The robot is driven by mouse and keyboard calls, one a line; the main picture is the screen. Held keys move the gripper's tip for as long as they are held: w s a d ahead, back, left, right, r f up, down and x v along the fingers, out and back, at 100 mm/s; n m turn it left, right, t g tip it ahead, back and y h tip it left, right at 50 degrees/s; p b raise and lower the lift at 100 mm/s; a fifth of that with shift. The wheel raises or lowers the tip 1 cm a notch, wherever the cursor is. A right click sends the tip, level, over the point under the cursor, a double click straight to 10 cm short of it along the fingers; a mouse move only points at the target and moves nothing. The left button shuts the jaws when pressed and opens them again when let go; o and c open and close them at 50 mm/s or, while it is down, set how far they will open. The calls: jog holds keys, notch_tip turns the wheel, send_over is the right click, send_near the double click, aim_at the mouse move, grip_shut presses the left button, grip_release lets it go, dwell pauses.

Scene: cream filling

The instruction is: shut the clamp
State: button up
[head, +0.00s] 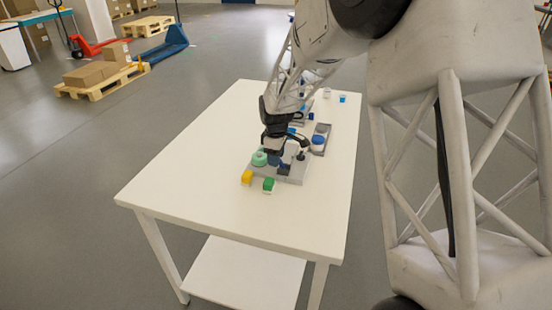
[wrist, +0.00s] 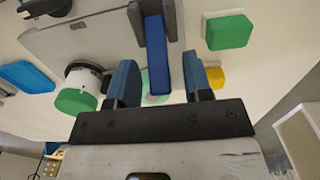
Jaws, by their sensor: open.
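The clamp shows in the wrist view as a long blue lever (wrist: 157,55) between two dark grey posts (wrist: 138,22) on a grey plate (wrist: 105,40). The lever reaches from the posts toward my gripper (wrist: 160,80). My gripper is open, with one blue finger on each side of the lever's near end and gaps visible between. In the head view my gripper (head: 276,158) is low over the grey plate (head: 297,178). My arm and gripper hide part of the clamp there, and its exact tilt is hard to tell.
A mint-green round piece (head: 259,158) sits at the plate's left. A yellow block (head: 247,177) and a green block (head: 268,185) stand in front. A grey tray with a blue-and-white round item (head: 318,141) is behind right. The white table's (head: 215,205) front is clear.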

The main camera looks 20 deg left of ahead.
jog(key=shift+f, duration=0.4)
grip_shut()
